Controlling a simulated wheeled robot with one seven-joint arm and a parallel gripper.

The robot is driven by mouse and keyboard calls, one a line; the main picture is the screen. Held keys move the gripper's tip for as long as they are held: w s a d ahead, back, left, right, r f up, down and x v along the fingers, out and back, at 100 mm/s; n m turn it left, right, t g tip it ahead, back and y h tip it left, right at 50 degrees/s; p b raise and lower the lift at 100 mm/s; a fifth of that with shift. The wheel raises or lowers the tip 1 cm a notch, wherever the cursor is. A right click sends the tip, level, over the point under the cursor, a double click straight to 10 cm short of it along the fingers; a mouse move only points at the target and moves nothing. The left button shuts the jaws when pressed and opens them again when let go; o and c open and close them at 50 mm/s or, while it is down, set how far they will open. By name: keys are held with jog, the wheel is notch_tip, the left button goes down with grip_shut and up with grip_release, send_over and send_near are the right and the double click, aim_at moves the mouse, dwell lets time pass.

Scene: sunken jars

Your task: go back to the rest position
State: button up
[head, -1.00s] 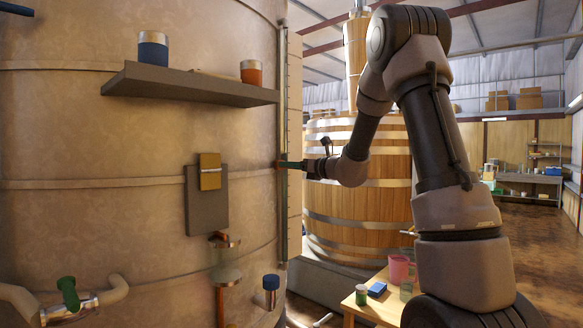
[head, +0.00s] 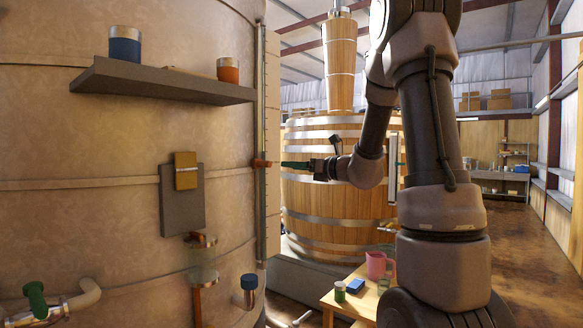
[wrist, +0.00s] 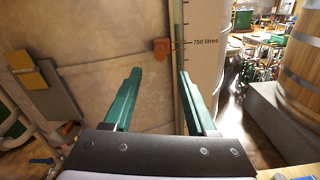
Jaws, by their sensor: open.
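My gripper (head: 284,164) is in front of the right edge of the large tan tank (head: 90,140), near the upright gauge strip (head: 272,140). In the wrist view its two green fingers (wrist: 155,95) are apart with nothing between them. A small orange-brown marker (wrist: 162,48) on the gauge tube is beyond the fingertips, beside the "750 litres" mark. The same marker shows in the head view (head: 262,163), just left of the fingertips. The fingers look apart from it.
A grey shelf (head: 160,85) on the tank carries a blue jar (head: 125,44) and an orange jar (head: 228,69). A wooden vat (head: 335,195) stands behind my arm. A low table (head: 335,303) holds a pink jug (head: 376,265), a blue block and a green jar. Floor is open at right.

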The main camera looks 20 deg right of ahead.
jog(key=s+a+n+g, duration=0.4)
jog(key=s+a+n, duration=0.1)
jog(key=s+n, duration=0.25)
jog(key=s+a+n+g, duration=0.4)
jog(key=s+n, duration=0.2)
jog(key=s, duration=0.3)
jog(key=s+d+f+n+h, duration=0.2)
jog(key=s+d+n+h, duration=0.2)
jog(key=s+n, duration=0.2)
jog(key=s+d+f+n+h, duration=0.1)
jog(key=s+d+n+h, duration=0.2)
jog(key=s+n, duration=0.4)
jog(key=shift+s+d+f+t+h, duration=0.35)
jog(key=shift+s+h, duration=0.25)
jog(key=shift+h, duration=0.2)
